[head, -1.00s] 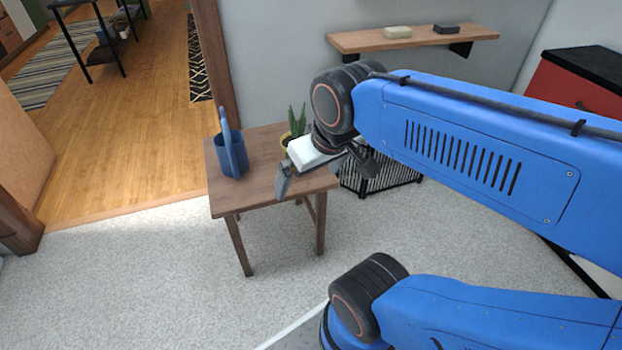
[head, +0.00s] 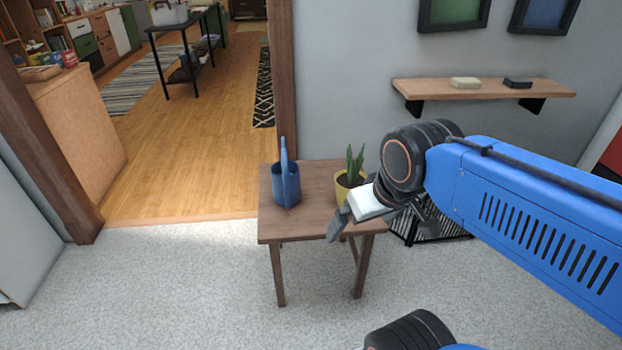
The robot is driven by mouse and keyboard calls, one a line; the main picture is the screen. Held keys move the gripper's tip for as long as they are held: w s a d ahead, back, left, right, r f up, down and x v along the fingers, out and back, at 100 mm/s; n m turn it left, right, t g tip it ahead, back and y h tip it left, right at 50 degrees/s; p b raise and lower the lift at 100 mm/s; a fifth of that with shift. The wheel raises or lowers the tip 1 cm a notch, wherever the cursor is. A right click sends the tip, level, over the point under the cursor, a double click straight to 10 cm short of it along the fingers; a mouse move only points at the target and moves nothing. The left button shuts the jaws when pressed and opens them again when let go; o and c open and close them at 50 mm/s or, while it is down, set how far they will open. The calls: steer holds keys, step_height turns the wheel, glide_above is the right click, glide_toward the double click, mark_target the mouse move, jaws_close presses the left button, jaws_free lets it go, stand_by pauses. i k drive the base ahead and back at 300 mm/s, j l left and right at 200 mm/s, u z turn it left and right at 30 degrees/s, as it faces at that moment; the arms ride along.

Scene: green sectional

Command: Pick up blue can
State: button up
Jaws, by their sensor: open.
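A blue watering can (head: 288,184) stands upright on the left part of a small brown wooden table (head: 307,222). My gripper (head: 385,220) is at the table's front right corner, to the right of the can and apart from it. Its jaws are open, and I see nothing between them, though the far finger is partly hidden by the wrist.
A potted plant in a yellow pot (head: 348,184) stands on the table, close behind my gripper. A black wire basket (head: 440,229) is on the floor to the right. A wall shelf (head: 480,89) is above.

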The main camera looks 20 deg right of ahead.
mark_target(285, 173)
steer(key=j+z, duration=0.4)
steer(key=j, duration=0.35)
steer(key=j+z, duration=0.35)
steer(key=j, duration=0.4)
steer(key=k+j+z, duration=0.1)
steer(key=j+z, duration=0.3)
steer(key=j, duration=0.35)
